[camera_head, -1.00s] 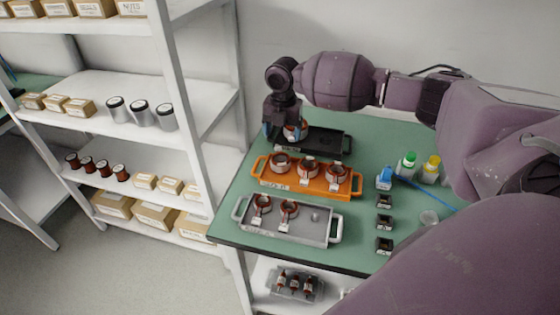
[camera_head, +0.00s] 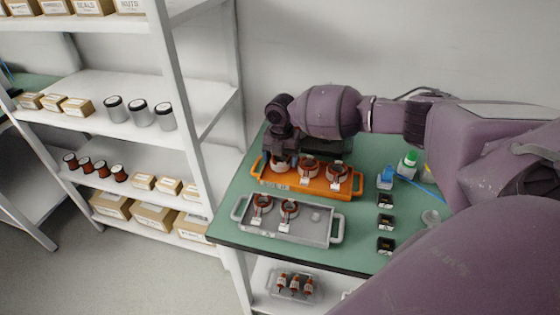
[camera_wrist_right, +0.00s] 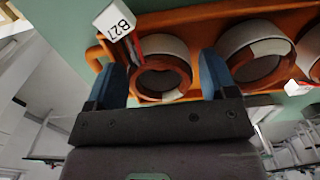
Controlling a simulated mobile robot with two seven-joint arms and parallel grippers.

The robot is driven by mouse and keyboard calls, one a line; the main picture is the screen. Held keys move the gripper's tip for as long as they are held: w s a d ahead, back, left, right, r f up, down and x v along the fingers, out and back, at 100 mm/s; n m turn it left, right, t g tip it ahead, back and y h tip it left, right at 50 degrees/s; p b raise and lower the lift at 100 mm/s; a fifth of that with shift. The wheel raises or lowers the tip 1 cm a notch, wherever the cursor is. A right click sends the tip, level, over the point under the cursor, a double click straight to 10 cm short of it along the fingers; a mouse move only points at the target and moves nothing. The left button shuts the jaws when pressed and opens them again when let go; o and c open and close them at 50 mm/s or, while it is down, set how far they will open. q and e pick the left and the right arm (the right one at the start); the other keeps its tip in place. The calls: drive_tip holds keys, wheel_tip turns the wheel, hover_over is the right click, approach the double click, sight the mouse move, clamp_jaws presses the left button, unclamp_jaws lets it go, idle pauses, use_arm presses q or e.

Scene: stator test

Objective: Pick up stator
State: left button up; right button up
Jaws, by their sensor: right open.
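An orange tray (camera_head: 312,190) on the green table holds three stators, which are copper-brown rings with pale bands and white tags. The left stator (camera_head: 279,169) is partly hidden by my right gripper (camera_head: 281,155), which points down over it. In the right wrist view my open gripper (camera_wrist_right: 162,75) has its two blue fingers on either side of this stator (camera_wrist_right: 160,48), apart from it as far as I can tell. Its tag reads B27. The middle stator (camera_head: 309,170) and right stator (camera_head: 338,176) stand beside it. My left gripper is not in view.
A grey tray (camera_head: 315,230) with two stators (camera_head: 262,203) is in front. A dark tray (camera_head: 338,147) behind is mostly hidden by my arm. Small black boxes (camera_head: 386,222) and bottles (camera_head: 409,160) are on the right. White shelves (camera_head: 190,80) stand left.

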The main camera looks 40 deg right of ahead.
drive_tip(key=shift+c, duration=0.4)
drive_tip(key=shift+r, duration=0.1)
drive_tip(key=c, duration=0.9)
